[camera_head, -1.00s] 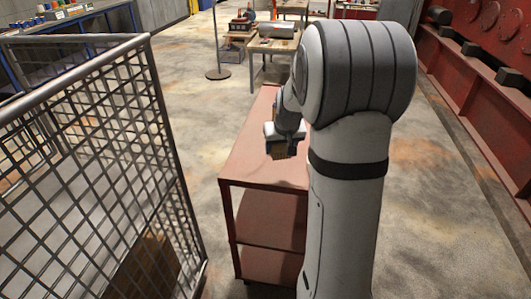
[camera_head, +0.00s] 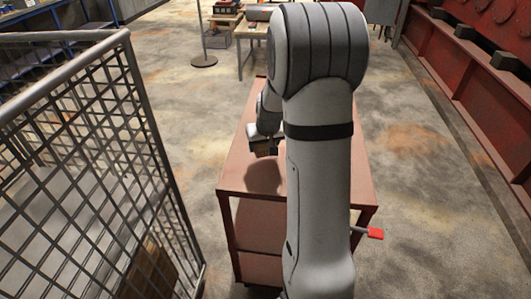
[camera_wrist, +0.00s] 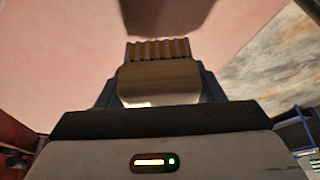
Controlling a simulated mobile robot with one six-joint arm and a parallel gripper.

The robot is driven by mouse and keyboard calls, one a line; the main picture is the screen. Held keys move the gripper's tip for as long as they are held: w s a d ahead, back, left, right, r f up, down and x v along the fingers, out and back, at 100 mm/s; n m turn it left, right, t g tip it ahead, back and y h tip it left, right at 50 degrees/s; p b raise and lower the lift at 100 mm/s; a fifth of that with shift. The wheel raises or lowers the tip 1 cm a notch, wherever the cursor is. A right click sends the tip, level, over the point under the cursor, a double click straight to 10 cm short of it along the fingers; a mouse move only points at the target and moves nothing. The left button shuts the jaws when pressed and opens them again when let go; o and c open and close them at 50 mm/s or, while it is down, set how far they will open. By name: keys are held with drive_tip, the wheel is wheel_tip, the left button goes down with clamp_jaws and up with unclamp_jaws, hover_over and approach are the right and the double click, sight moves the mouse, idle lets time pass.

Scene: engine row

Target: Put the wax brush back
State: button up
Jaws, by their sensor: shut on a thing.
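My gripper (camera_head: 264,150) is shut on the wax brush (camera_head: 260,147), a small brown block in the head view. In the wrist view the brush (camera_wrist: 158,82) shows as a pale wooden block with a ridged brown edge between the jaws. My gripper holds it above the top of a red cart (camera_head: 236,172), apart from the surface, with a shadow below. My arm hides much of the cart's right side. No holder for the brush is clearly visible.
A metal mesh cage (camera_head: 128,130) stands close on the left, with a cardboard box (camera_head: 150,272) low inside it. The cart has a red-tipped lever (camera_head: 374,233) at its right. A wooden table (camera_head: 245,45) and a pole stand (camera_head: 203,60) are behind. Floor (camera_head: 430,200) at right is clear.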

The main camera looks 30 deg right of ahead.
sight(265, 153)
drive_tip(key=shift+s+d+f, duration=0.1)
drive_tip(key=shift+s+f, duration=0.05)
drive_tip(key=shift+f, duration=1.95)
drive_tip(key=o, duration=0.9)
drive_tip(key=shift+o, duration=0.2)
drive_tip(key=shift+r, duration=0.1)
drive_tip(key=shift+r, duration=0.2)
drive_tip(key=v, duration=1.1)
drive_tip(key=shift+s+r+b, duration=0.1)
drive_tip(key=shift+r+b, duration=0.1)
drive_tip(key=shift+b, duration=0.15)
drive_tip(key=s+a+r+n+g, duration=0.1)
drive_tip(key=s+a+r, duration=0.1)
drive_tip(key=s+a, duration=0.5)
drive_tip(key=s+a+r+n+g, duration=0.1)
drive_tip(key=s+a+r, duration=0.1)
drive_tip(key=s+a, duration=0.6)
drive_tip(key=s, duration=0.7)
drive_tip(key=shift+r+y, duration=0.25)
drive_tip(key=shift+y, duration=0.15)
